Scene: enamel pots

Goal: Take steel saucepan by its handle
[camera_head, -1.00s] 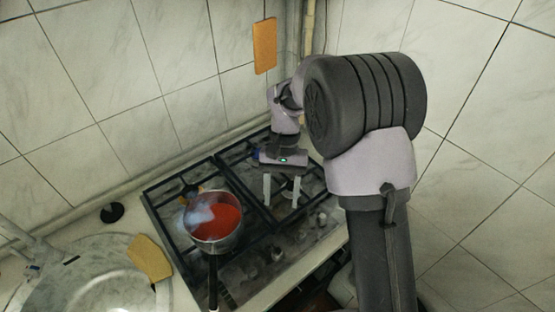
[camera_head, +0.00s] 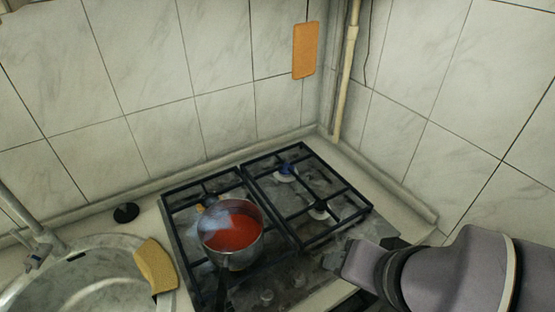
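The steel saucepan (camera_head: 256,250) stands on the left part of the gas hob, with red liquid inside and pale steam over its left side. Its dark handle (camera_head: 222,288) points toward the bottom edge of the picture and is dim against the hob. My arm comes in from the lower right, to the right of the saucepan and apart from it.
The hob's black grate (camera_head: 318,243) is empty on its right half. A round sink (camera_head: 85,285) lies at left, with a yellow sponge (camera_head: 155,266) on its rim and a black plug (camera_head: 126,213) behind. An orange board (camera_head: 306,50) hangs on the tiled wall. A pipe (camera_head: 345,85) runs down the corner.

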